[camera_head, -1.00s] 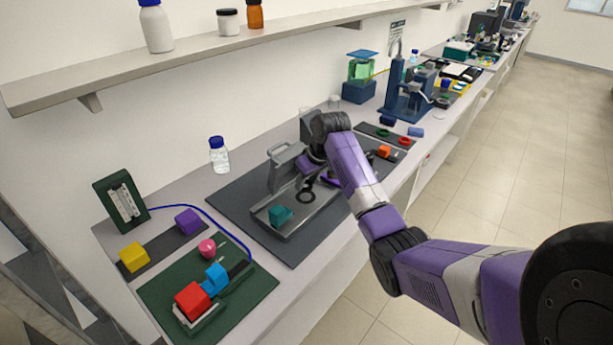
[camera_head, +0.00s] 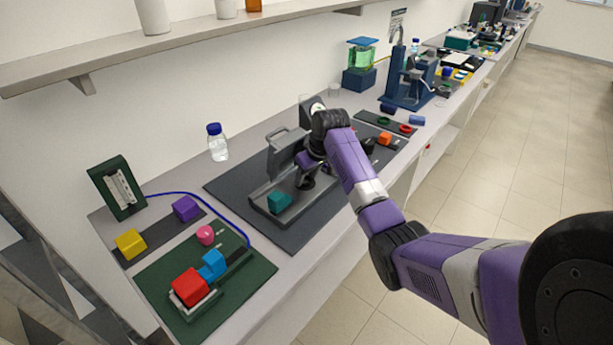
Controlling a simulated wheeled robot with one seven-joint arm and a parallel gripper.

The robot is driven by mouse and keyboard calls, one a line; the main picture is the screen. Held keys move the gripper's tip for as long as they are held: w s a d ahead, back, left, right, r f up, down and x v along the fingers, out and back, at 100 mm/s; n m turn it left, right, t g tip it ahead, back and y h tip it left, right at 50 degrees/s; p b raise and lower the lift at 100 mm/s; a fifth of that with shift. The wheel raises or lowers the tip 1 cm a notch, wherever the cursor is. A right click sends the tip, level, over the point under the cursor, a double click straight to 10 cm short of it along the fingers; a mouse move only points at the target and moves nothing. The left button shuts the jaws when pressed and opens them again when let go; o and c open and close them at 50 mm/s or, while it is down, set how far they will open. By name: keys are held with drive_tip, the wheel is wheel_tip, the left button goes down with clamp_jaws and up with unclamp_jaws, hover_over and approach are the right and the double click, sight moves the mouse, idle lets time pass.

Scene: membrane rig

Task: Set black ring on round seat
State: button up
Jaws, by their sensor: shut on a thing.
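My gripper (camera_head: 306,175) points down over the grey open rig (camera_head: 262,213) on the dark mat. It is shut on the black ring (camera_head: 304,184), which shows only as a small dark shape at the fingertips. The ring is low over the rig's base; I cannot tell whether it touches it. The round seat cannot be made out; my gripper and wrist cover that part of the rig. The rig's grey lid (camera_head: 284,155) stands raised behind. A teal block (camera_head: 279,202) sits on the rig to the left of the gripper.
A clear bottle with a blue cap (camera_head: 217,143) stands behind the mat. A green board (camera_head: 240,283) with red and blue blocks lies at the near left. Orange and black pieces (camera_head: 384,139) lie right of my wrist. A shelf (camera_head: 190,47) runs above.

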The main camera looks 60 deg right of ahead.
drive_tip(key=shift+f, duration=0.1)
drive_tip(key=o, duration=1.4)
drive_tip(key=b+v, duration=0.1)
drive_tip(key=v, duration=0.6)
drive_tip(key=shift+r, duration=0.35)
drive_tip(key=shift+s, duration=0.1)
